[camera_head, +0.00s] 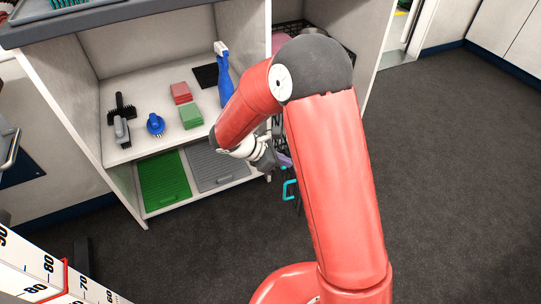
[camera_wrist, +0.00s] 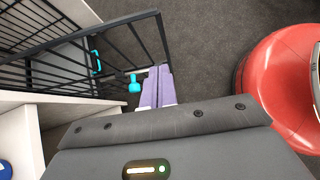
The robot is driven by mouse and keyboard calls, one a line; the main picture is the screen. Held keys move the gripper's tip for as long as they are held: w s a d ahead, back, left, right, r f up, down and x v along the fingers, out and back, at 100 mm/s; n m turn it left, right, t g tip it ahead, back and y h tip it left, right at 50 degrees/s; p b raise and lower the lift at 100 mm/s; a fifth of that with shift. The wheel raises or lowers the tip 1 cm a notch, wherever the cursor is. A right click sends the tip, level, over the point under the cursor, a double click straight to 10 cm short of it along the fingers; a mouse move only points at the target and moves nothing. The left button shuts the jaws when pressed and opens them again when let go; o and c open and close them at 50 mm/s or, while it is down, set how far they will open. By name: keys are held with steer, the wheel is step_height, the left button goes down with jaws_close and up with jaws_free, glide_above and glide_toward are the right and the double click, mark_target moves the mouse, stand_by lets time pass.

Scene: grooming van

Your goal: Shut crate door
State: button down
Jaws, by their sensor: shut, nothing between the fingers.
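The crate door (camera_wrist: 115,40), a black wire panel, runs across the upper left of the wrist view. It has a teal knob (camera_wrist: 134,86) and a teal handle (camera_wrist: 95,62). In the head view, a teal handle (camera_head: 290,190) shows low beside my arm, and the arm hides most of the door and crate. My gripper (camera_wrist: 158,75) has purple fingers, shut and empty, just right of the teal knob. I cannot tell whether they touch it. My gripper also shows partly in the head view (camera_head: 284,160). How far the door stands open is unclear.
A white shelf unit (camera_head: 125,165) stands left of my arm, holding brushes, a blue bottle (camera_head: 224,80), sponges, and green (camera_head: 163,182) and grey trays (camera_head: 215,168). Dark floor (camera_head: 450,180) is clear on the right. White panels (camera_wrist: 75,110) border the wire bars at left in the wrist view.

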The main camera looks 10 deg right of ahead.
steer(key=shift+w+d, duration=0.15)
steer(key=shift+d, duration=0.8)
steer(key=shift+w+d, duration=0.15)
steer(key=shift+d, duration=0.8)
